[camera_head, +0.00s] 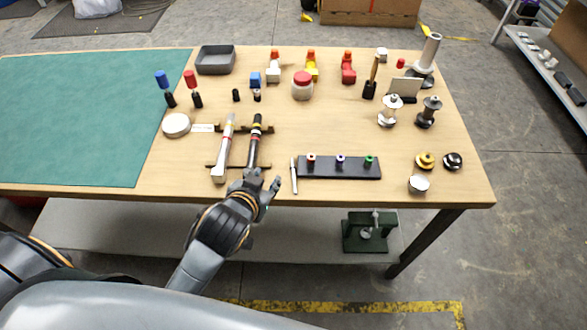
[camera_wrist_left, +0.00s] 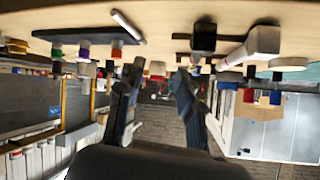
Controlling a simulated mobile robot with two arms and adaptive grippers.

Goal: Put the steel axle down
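A thin silver rod that looks like the steel axle (camera_head: 294,176) lies on the table near its front edge, just left of the black rack (camera_head: 340,168). In the left wrist view the rod (camera_wrist_left: 127,26) lies on the tabletop beside the rack. My left gripper (camera_head: 265,182) is at the table's front edge, left of the rod and apart from it, by the near end of the black tube (camera_head: 254,148). Its two fingers stand apart in the left wrist view (camera_wrist_left: 158,88), with nothing gripped between them. My right gripper is not in view.
A white tube (camera_head: 224,150) lies beside the black one on wooden supports. The rack holds red, purple and green-ringed pieces. Gold and black round parts (camera_head: 426,160) are at the right. A green mat (camera_head: 80,115) covers the left. Mid-table right of the tubes is bare.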

